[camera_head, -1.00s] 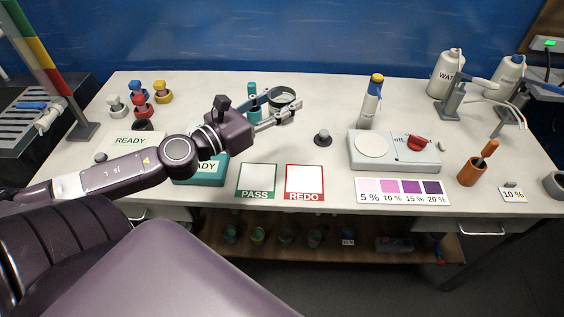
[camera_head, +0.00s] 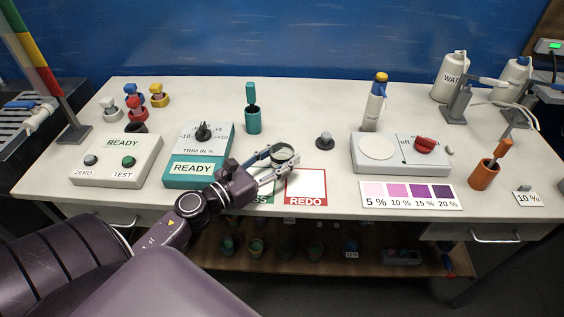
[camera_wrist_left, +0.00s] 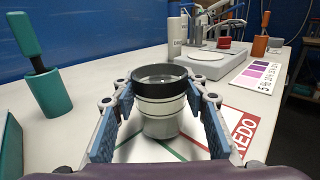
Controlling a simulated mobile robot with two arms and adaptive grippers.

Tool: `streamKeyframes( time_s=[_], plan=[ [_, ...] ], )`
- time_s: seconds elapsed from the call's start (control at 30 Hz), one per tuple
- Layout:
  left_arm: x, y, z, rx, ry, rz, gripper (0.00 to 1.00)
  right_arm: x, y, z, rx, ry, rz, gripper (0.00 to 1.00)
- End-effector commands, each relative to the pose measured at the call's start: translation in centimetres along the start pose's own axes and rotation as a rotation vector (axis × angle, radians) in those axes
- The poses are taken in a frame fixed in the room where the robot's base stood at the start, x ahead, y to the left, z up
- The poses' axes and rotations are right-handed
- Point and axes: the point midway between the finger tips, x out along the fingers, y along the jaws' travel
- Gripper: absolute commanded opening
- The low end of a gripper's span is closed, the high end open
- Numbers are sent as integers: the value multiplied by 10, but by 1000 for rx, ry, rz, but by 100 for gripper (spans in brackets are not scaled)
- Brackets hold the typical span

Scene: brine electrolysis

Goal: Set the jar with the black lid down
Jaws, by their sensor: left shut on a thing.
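The jar with the black lid (camera_head: 283,154) is clear and pale with a dark band round its top. My left gripper (camera_head: 272,162) is shut on it. In the left wrist view the jar (camera_wrist_left: 160,108) is upright between the blue finger pads (camera_wrist_left: 158,118). It is over or on the PASS card (camera_head: 263,199), close to the red-edged REDO card (camera_head: 306,186). My gripper hides most of the PASS card. I cannot tell whether the jar's base touches it. My right gripper is not in view.
Left of the gripper are the teal trim box (camera_head: 200,155) and a white box with ZERO and TEST buttons (camera_head: 115,162). A teal holder (camera_head: 253,120) stands behind.

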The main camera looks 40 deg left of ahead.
Motion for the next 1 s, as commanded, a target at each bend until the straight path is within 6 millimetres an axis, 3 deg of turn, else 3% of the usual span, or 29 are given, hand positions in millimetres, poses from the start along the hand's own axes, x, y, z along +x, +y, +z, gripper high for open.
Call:
streamKeyframes(
  time_s=[0.1, 0.47, 0.5, 0.63, 1.0],
  plan=[
    [1, 0, -11, -2, -4, 1, 10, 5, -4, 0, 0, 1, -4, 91],
    [0, 0, -16, 1, -3, -1, 10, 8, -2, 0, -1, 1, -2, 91],
    [0, 0, -16, 0, -2, -1, 41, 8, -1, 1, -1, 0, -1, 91],
    [0, 0, -15, 0, -2, -1, 56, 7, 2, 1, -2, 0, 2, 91],
    [0, 0, -11, 0, -2, -1, 58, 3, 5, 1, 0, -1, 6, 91]
  ],
)
